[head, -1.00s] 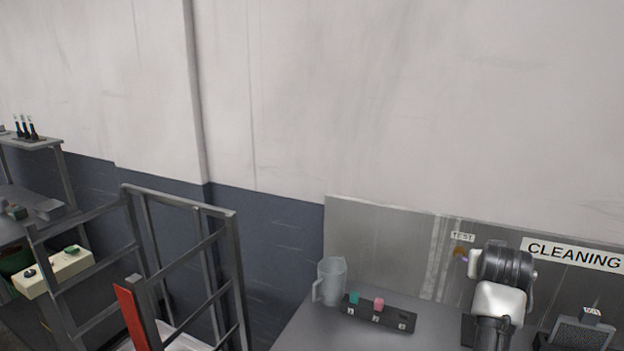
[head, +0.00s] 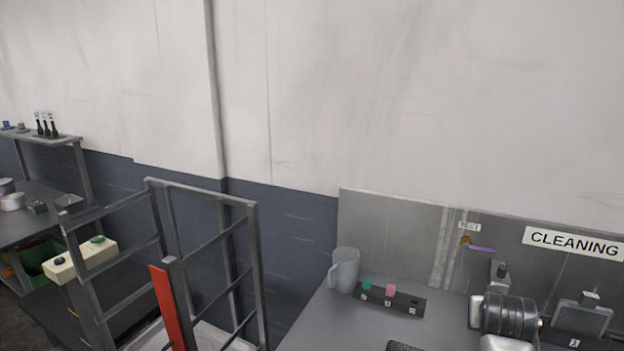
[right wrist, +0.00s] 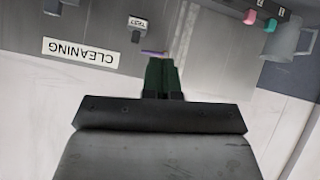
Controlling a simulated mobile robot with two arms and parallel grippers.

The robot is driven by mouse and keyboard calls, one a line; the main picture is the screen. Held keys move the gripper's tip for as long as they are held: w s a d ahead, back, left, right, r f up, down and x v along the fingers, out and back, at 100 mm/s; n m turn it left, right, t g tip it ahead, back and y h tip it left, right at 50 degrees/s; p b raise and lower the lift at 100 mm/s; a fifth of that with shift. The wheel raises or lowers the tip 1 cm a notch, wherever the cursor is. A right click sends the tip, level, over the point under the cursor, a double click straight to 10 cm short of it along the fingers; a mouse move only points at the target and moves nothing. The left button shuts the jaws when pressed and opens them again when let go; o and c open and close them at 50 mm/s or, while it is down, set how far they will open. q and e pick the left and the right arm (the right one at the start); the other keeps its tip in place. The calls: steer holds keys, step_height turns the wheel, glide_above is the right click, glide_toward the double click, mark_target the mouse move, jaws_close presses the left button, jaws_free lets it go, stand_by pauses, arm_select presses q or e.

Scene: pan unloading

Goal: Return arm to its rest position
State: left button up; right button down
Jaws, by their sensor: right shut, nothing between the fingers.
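My right arm shows at the lower right of the head view as a black and white link in front of the cleaning panel. Behind the fingers, that view shows the panel with the CLEANING sign (right wrist: 80,52) upside down. My left gripper is in neither view.
A grey counter (head: 335,325) holds a jug (head: 345,270) and a black block (head: 408,303) with teal and pink pieces. A metal rack frame (head: 255,260) with a red bar (head: 170,305) stands left. A purple item (head: 482,249) is on the panel.

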steer(key=s+a+f+n+g+y, duration=0.1)
steer(key=s+a+f+n, duration=0.15)
steer(key=s+f, duration=0.4)
steer(key=s+a+f+n+g+y, duration=0.1)
steer(key=s+a+f, duration=0.3)
steer(key=s+f, duration=0.3)
steer(key=s+a+f+n+g+y, duration=0.15)
steer(key=s+a, duration=0.35)
steer(key=s, duration=0.6)
steer(key=s+a+f+n+g+y, duration=0.15)
steer(key=s+a, duration=0.25)
steer(key=s, duration=0.6)
step_height(320, 180, down, 28)
steer(key=g+b, duration=0.2)
steer(key=b, duration=0.1)
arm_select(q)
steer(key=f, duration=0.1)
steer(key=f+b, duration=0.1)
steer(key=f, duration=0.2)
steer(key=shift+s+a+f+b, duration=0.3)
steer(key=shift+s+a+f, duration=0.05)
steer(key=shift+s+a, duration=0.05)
arm_select(e)
steer(key=s+d+f+g, duration=0.1)
steer(key=s+d+f, duration=0.2)
steer(key=s+f, duration=1.3)
step_height(320, 180, down, 3)
steer(key=shift+s+r, duration=0.1)
steer(key=shift+s, duration=0.15)
